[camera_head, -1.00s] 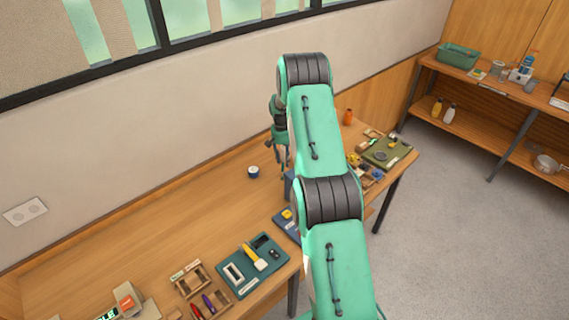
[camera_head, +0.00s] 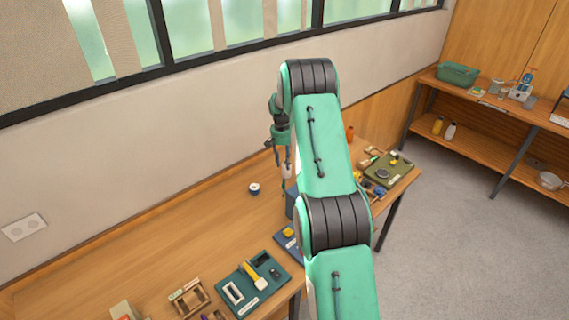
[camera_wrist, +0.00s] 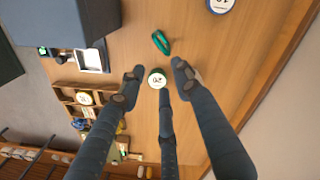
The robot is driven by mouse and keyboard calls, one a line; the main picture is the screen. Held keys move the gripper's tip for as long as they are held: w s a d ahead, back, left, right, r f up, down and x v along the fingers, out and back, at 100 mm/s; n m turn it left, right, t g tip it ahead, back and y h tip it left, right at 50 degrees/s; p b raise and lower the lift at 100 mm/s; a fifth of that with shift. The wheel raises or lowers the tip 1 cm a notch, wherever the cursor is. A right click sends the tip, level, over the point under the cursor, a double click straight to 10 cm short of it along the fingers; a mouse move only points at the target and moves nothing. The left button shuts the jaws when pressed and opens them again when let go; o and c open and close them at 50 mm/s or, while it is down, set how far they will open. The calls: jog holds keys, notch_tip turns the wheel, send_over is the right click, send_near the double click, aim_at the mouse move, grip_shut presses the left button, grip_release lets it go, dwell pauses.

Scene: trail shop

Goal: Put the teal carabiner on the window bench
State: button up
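The teal carabiner (camera_wrist: 161,42) lies on a wooden bench top, seen in the wrist view just beyond the fingertips. My gripper (camera_wrist: 157,78) is open, its dark fingers spread with no carabiner between them. A round white-topped item (camera_wrist: 156,79) shows between the fingertips; I cannot tell whether any finger touches it. In the head view my gripper (camera_head: 283,172) hangs over the bench under the window (camera_head: 190,235), partly hidden by my arm. The carabiner cannot be made out in the head view.
A blue-rimmed round item (camera_head: 254,188) stands left of my gripper. A teal tool tray (camera_head: 238,292) and a green tray (camera_head: 388,170) lie on the bench. A dark box (camera_wrist: 60,20) is close by in the wrist view. Shelves (camera_head: 500,125) stand at the right.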

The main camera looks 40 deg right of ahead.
dwell(0.3)
jog(key=s+a+r+n+t, duration=0.1)
jog(key=a+r, duration=0.6)
jog(key=r, duration=0.2)
jog(key=s+a+r+n, duration=0.1)
jog(key=a+r, duration=0.6)
jog(key=r, duration=0.2)
jog(key=s+a+r+n+t, duration=0.1)
jog(key=s+a+r, duration=0.4)
jog(key=a+r, duration=0.25)
jog(key=s+a+r+n+t, duration=0.1)
jog(key=s+a+r, duration=0.4)
jog(key=a+r, duration=0.25)
jog(key=s+a+r+n+t, duration=0.1)
jog(key=s+a+r, duration=0.2)
jog(key=s+a, duration=0.35)
jog(key=s+a+r+n, duration=0.1)
jog(key=s+a+r, duration=0.1)
jog(key=s+a, duration=0.5)
jog(key=s+a+f+n+t, duration=0.1)
jog(key=s+a, duration=0.2)
jog(key=s, duration=0.5)
jog(key=s+a+f+n+t, duration=0.1)
jog(key=s+a, duration=0.2)
jog(key=s, duration=0.5)
jog(key=shift+s+a+f+n, duration=0.25)
jog(key=shift+s+n, duration=0.05)
